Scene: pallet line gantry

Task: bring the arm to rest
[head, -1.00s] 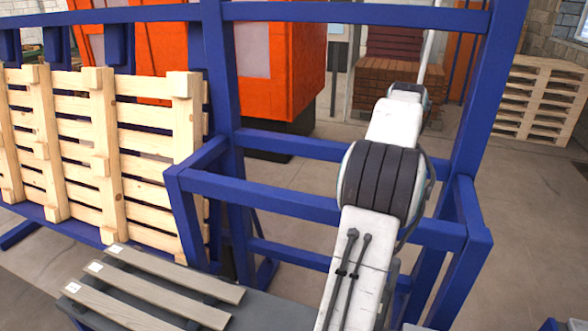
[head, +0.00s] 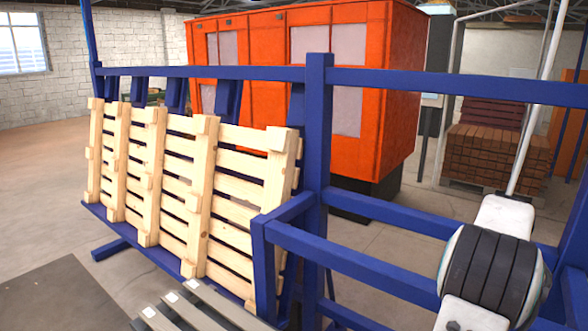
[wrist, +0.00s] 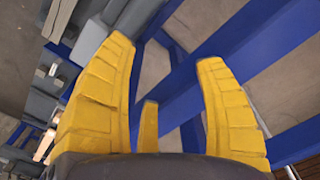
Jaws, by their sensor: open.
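My gripper (wrist: 168,75) shows in the wrist view as yellow fingers spread apart, with nothing between them. Past the fingers I see blue frame bars and the floor. In the head view my arm's white links and black ribbed joint stand at the lower right, in front of the blue frame (head: 365,269). The gripper itself does not show in the head view.
A wooden pallet (head: 215,190) leans upright on the blue rack at left. Grey slats (head: 205,305) lie at the bottom. Open floor lies at far left.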

